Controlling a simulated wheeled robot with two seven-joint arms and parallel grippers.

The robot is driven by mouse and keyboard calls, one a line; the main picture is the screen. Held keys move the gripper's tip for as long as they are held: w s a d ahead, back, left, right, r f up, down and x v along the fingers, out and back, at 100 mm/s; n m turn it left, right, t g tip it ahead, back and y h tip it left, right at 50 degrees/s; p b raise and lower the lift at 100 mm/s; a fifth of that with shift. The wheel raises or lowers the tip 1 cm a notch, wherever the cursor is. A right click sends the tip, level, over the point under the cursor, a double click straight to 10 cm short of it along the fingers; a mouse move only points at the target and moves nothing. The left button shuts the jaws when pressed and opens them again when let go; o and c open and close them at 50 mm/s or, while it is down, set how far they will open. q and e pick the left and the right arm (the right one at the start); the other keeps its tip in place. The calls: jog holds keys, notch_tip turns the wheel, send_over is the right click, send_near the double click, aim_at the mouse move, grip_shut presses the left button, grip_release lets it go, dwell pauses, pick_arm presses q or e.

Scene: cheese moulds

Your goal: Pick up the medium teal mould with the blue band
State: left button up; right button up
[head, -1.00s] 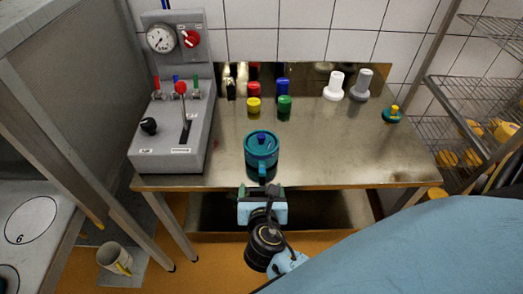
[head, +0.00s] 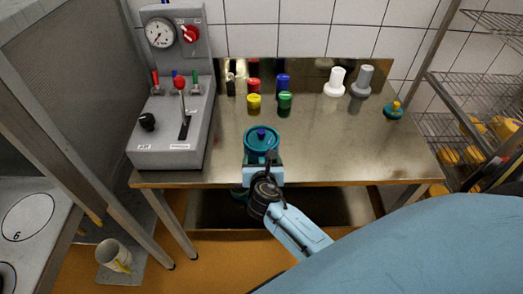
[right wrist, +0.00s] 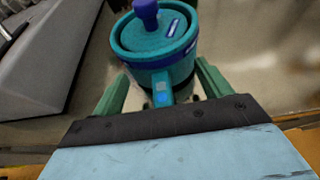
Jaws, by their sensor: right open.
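The teal mould (head: 261,139) stands upright near the front edge of the steel table. It has a teal lid with a blue knob, and the right wrist view shows the mould (right wrist: 153,38) with a blue band below the lid and a handle towards me. My right gripper (head: 262,165) is at the mould's near side, its fingertips hidden in the head view. In the right wrist view the green fingers of my right gripper (right wrist: 158,88) are apart, one on each side of the mould's lower part and handle. I cannot tell whether they touch it. My left gripper is not in view.
A grey control box (head: 170,140) with gauge and levers stands left of the mould. Behind are a yellow jar (head: 253,103), a green jar (head: 285,100), white (head: 335,84) and grey (head: 361,84) pieces. A small teal-yellow item (head: 394,110) sits right. The table right of the mould is clear.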

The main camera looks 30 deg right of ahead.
jog(key=shift+w+d+f, duration=0.1)
jog(key=shift+w, duration=0.1)
grip_shut()
jog(key=shift+r, duration=0.25)
dwell(0.3)
